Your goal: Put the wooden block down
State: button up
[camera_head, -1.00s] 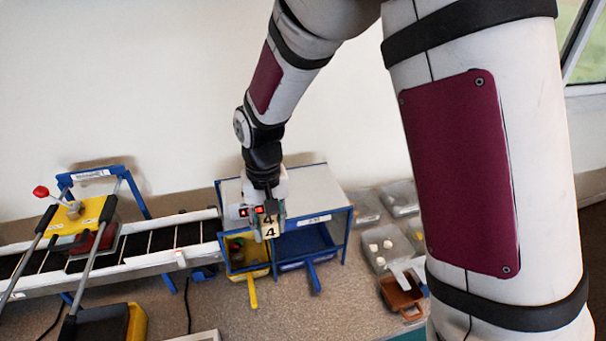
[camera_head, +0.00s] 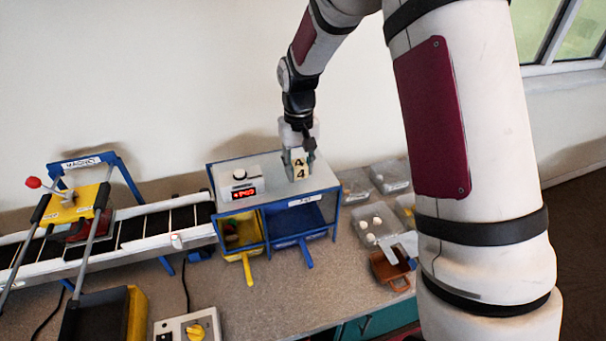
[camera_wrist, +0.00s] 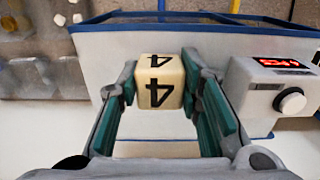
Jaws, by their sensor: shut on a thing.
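The wooden block (camera_head: 300,166) is pale and marked with black 4s on two faces. My gripper (camera_head: 297,160) is shut on it, over the grey top of the blue-framed stand (camera_head: 265,192). In the wrist view the block (camera_wrist: 160,84) sits between the green pads of my gripper (camera_wrist: 160,92), near the edge of the stand's top. I cannot tell whether the block's underside touches the surface.
A white box with a red display and knob (camera_head: 241,190) stands on the stand, left of the block. A yellow bin (camera_head: 240,238) and a blue bin (camera_head: 295,228) sit below. A conveyor (camera_head: 140,232) runs left. Clear trays (camera_head: 375,222) stand right.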

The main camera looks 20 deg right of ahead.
aim_at(303, 176)
jog(key=f, duration=0.1)
jog(key=d+f, duration=0.1)
jog(key=shift+w+f+p, duration=0.25)
jog(key=shift+f+p, duration=0.05)
jog(key=shift+p, duration=0.1)
jog(key=shift+w+f, duration=0.1)
jog(key=shift+f, duration=0.45)
jog(key=shift+f, duration=0.15)
jog(key=o, duration=1.1)
jog(key=shift+c, duration=0.2)
